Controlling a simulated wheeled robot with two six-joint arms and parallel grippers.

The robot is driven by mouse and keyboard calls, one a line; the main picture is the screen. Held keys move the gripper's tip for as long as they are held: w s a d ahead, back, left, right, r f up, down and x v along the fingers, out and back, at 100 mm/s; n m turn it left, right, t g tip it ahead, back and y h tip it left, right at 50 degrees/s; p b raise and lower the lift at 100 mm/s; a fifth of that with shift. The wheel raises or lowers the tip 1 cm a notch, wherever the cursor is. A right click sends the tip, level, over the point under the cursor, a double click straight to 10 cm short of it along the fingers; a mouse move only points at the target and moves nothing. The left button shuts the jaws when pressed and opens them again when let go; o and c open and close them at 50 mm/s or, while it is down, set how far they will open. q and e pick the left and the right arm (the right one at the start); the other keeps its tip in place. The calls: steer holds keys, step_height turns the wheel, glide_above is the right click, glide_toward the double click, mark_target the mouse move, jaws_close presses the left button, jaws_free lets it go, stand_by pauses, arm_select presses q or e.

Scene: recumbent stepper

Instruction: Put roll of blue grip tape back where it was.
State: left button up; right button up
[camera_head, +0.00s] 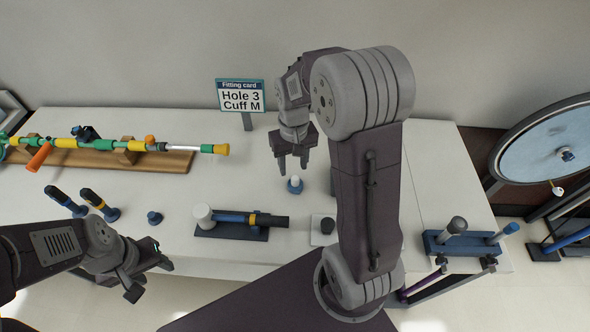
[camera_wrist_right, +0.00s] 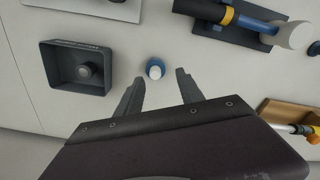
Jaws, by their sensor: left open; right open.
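A small blue ring with a white rounded core, which looks like the roll of blue grip tape (camera_head: 295,187), stands on the white table. It also shows in the right wrist view (camera_wrist_right: 155,68), near the gap between the fingertips. My right gripper (camera_head: 293,167) is open, points down and is just behind and above the roll, with nothing between its fingers. Its open fingers also show in the right wrist view (camera_wrist_right: 156,78). My left gripper (camera_head: 151,279) is open and empty at the table's front edge, far from the roll.
A dark tray with a knob (camera_wrist_right: 77,68) stands beside the roll, hidden behind my right arm in the head view. A base with a blue, yellow and black handle (camera_head: 240,222) lies in front. A fitting card (camera_head: 240,95) stands behind. A wooden rack (camera_head: 175,161) is at left.

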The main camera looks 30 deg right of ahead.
steer(key=s+a+f, duration=0.1)
steer(key=s+a, duration=0.1)
steer(key=s, duration=0.3)
steer(key=s+a+f+n+t, duration=0.1)
steer(key=s+a, duration=0.2)
steer(key=s, duration=0.2)
steer(key=shift+a+f, duration=0.2)
steer(key=shift+f, duration=0.05)
steer(key=shift+s, duration=0.2)
